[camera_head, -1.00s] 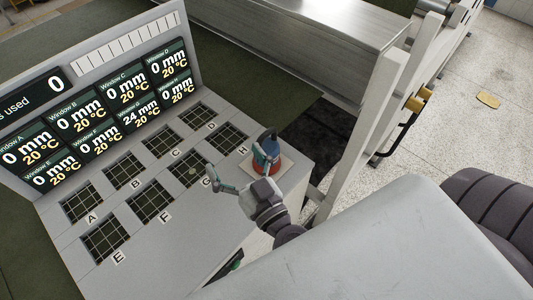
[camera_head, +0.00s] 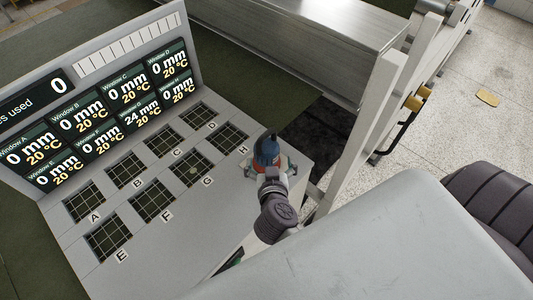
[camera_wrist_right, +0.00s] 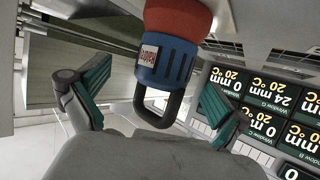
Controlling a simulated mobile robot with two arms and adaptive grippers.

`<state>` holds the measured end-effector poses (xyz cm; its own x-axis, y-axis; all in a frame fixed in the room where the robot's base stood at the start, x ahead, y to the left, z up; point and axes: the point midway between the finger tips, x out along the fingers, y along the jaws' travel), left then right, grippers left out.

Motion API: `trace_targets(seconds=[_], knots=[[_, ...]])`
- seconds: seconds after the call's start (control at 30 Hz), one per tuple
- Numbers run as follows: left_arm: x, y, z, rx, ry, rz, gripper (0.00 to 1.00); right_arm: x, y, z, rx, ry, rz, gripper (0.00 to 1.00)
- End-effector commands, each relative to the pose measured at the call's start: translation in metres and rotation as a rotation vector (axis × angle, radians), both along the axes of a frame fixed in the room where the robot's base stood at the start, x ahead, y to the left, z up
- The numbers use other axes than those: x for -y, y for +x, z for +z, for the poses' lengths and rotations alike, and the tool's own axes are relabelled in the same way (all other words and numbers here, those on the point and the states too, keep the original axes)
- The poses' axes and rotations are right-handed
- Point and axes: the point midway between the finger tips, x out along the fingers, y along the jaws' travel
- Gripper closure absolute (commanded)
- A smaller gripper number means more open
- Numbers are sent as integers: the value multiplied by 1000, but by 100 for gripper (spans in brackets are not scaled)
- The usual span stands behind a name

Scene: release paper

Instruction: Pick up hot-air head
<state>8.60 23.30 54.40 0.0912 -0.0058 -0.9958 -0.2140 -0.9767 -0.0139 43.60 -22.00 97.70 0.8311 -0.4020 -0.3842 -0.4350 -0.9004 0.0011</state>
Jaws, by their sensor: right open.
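The hot-air head (camera_head: 266,150), with a dark blue body and a red-orange part, stands on a pale pad at the right end of the panel, beside window H. My right gripper (camera_head: 270,169) is at the head, on its near side, with a finger to either side. In the right wrist view the head's blue body (camera_wrist_right: 168,62), with a dark loop handle, lies between the open teal-padded fingers of the gripper (camera_wrist_right: 154,88). Gaps show between the pads and the head. My left gripper is not in view.
The grey panel (camera_head: 180,235) has several gridded windows marked with letters. Displays (camera_head: 98,112) stand behind them; one reads 24 mm. A pale upright post (camera_head: 362,140) and a metal machine housing (camera_head: 320,45) stand right of and behind the head.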

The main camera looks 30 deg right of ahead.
Motion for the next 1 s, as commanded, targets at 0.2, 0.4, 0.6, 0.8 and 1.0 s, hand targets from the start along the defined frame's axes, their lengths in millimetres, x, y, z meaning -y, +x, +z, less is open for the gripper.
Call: trace_targets(seconds=[0.2,0.4,0.6,0.8,1.0], knots=[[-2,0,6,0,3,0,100,5,21,-4,1,3,-2,0],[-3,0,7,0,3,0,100,14,45,-15,1,0,0,0],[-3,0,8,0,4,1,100,16,49,-18,0,1,0,0],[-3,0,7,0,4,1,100,16,49,-18,0,1,0,15],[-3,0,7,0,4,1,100,16,49,-18,0,1,0,48]])
